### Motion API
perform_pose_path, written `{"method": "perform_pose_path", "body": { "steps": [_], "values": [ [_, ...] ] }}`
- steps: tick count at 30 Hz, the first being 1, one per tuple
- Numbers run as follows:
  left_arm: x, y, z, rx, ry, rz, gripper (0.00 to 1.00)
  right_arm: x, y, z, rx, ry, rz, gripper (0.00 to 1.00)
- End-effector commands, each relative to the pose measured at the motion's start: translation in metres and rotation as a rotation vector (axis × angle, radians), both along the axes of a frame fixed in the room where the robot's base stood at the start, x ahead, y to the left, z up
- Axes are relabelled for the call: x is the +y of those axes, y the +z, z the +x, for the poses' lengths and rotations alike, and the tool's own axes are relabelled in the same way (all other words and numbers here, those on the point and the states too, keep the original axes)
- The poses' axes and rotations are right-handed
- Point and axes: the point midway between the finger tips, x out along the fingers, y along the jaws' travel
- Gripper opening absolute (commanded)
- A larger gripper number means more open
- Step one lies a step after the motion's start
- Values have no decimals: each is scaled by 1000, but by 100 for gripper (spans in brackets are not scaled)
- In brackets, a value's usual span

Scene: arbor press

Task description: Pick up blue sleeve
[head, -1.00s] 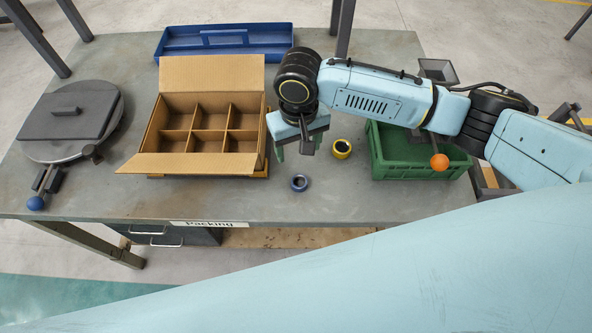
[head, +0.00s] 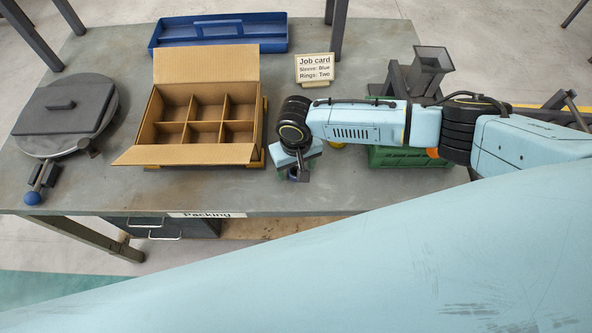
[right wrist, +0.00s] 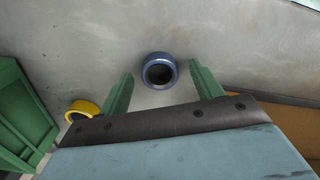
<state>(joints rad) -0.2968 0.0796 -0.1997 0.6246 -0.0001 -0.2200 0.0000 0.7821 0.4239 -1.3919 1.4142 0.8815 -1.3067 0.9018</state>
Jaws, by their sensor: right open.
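The blue sleeve (right wrist: 160,71) is a short hollow ring standing on the bench. In the right wrist view it lies between and just beyond the two green fingertips of my right gripper (right wrist: 160,84), which is open and empty. In the head view my right gripper (head: 291,174) hangs over the sleeve and covers most of it; a bit of the blue sleeve (head: 293,176) shows below. I cannot tell whether a finger touches it. My left gripper is not in view.
A yellow ring (right wrist: 84,108) stands beside the green crate (right wrist: 22,115). A divided cardboard box (head: 185,155) with empty compartments is left of my gripper. A job card (head: 314,69) reads sleeve blue, rings two.

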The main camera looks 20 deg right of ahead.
Motion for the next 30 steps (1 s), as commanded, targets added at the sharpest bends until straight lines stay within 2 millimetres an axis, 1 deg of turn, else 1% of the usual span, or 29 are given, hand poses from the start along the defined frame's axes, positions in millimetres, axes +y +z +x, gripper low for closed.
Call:
{"method": "perform_pose_path", "body": {
  "steps": [5, 6, 18, 19, 23, 26, 29, 30],
  "values": [
    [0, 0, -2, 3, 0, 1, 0, 0, 0, 0, 0, 0, 0, 65],
    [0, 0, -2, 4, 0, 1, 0, 0, 0, 0, 0, 0, 0, 62],
    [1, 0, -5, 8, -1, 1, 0, 0, 1, 0, 0, 0, 0, 10],
    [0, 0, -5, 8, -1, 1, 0, 0, 1, 0, 0, 0, 0, 9],
    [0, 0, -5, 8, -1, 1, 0, 0, 1, 0, -1, 0, 0, 9],
    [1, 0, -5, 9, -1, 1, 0, 0, 5, 1, -1, 0, 1, 9],
    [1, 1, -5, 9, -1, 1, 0, 0, 18, 1, -2, -1, 2, 9],
    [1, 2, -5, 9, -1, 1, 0, 0, 26, 1, -3, -1, 2, 9]
  ]
}}
